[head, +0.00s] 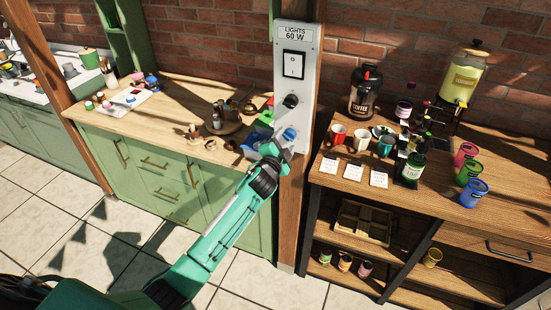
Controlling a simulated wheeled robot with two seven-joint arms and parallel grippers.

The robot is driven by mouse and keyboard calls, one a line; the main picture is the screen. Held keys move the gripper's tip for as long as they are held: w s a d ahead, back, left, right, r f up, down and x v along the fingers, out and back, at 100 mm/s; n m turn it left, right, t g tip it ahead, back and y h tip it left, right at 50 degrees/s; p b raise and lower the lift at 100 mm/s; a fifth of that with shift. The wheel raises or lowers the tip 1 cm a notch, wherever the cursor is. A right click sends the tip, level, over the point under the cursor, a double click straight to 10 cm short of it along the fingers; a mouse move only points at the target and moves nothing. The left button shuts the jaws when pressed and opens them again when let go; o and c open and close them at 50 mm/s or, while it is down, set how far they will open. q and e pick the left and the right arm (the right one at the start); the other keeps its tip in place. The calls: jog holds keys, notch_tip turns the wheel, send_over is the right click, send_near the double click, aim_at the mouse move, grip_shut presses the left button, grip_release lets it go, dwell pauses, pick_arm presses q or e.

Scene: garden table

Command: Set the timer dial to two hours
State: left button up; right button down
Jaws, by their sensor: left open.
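A light grey panel (309,30) labelled "LIGHTS 60 W" is fixed upright on a wooden post. It carries a rocker switch (294,65), a black round knob (290,101) below it, and a blue round knob (289,134) lower down. I cannot read which knob is the timer dial, nor any scale marks. My left gripper (279,149) is open at the lower end of the panel, close to the blue knob. I cannot tell whether it touches the knob. My right gripper is not in view.
On the left, a wooden counter holds a round tray (222,126) and small items. On the right, a wooden shelf table (450,200) holds mugs, bottles, a coffee jar (365,92) and a drink dispenser (462,76). Tiled floor (250,285) is clear in front.

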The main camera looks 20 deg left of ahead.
pick_arm(q)
jog(key=s+b, duration=0.3)
jog(key=s, duration=0.9)
jog(key=shift+s+a, duration=0.25)
jog(key=s+a+f+n+g, duration=0.1)
jog(key=s+f+g, duration=0.1)
jog(key=f, duration=0.9)
jog(key=s+a+f+n+g, duration=0.1)
jog(key=s+f+g, duration=0.15)
jog(key=f, duration=0.85)
jog(key=s+a+f+n+g, duration=0.1)
jog(key=s+f+g, duration=0.15)
jog(key=f, duration=0.85)
jog(key=s+f+n+g, duration=0.3)
jog(key=s+f+g, duration=0.1)
jog(key=s+f, duration=1.45)
jog(key=s+f+n+g, duration=0.1)
jog(key=s+f, duration=0.4)
jog(key=s, duration=0.5)
jog(key=s+f+n+g, duration=0.1)
jog(key=s+f+g, duration=0.2)
jog(key=s, duration=0.7)
jog(key=s+f+n+g, duration=0.1)
jog(key=s+f+g, duration=0.1)
jog(key=s+f, duration=0.4)
jog(key=s, duration=0.4)
jog(key=shift+s+f+n+y, duration=0.3)
jog(key=shift+s+f+n, duration=0.05)
jog(key=shift+s+n, duration=0.05)
